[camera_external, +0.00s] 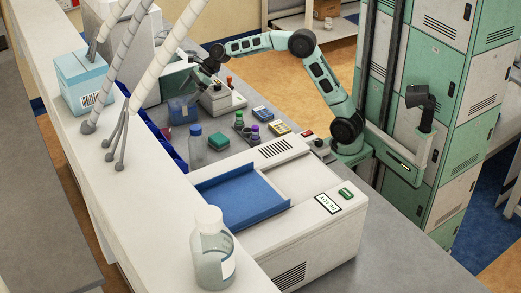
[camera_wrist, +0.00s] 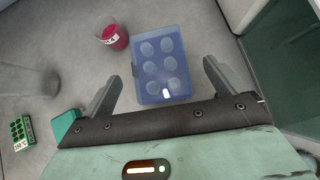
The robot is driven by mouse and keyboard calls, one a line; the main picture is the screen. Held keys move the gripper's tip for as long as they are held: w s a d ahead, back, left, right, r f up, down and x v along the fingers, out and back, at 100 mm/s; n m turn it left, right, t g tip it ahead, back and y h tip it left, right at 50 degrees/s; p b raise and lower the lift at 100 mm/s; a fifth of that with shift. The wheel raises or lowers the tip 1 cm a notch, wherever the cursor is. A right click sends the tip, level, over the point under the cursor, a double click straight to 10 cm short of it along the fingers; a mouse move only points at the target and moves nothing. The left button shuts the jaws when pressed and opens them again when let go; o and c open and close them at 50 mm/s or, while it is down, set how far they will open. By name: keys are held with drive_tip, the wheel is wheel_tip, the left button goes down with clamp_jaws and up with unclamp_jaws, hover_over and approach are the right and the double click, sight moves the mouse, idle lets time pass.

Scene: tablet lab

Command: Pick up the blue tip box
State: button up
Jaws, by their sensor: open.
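The blue tip box (camera_wrist: 139,68) is translucent, with round shapes showing in its top. It lies on the grey bench, ahead of and between the fingers in the wrist view. In the external view the blue tip box (camera_external: 181,113) stands on the bench below my gripper (camera_external: 196,74). My gripper (camera_wrist: 161,72) is open in the wrist view, with one finger to each side of the box's near end. Nothing is held. The gap in height between fingers and box is hard to judge.
A red cup (camera_wrist: 115,38) stands left of the box. A green rack (camera_wrist: 22,133) and a teal box (camera_wrist: 66,124) lie at left. A dark green panel (camera_wrist: 290,80) is at right. A blue-capped bottle (camera_external: 197,148) stands nearer the external camera.

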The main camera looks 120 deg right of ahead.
sight(178, 99)
drive_tip(key=x, duration=0.5)
drive_tip(key=shift+w+a, duration=0.1)
drive_tip(key=c, duration=1.2)
drive_tip(key=shift+o, duration=0.2)
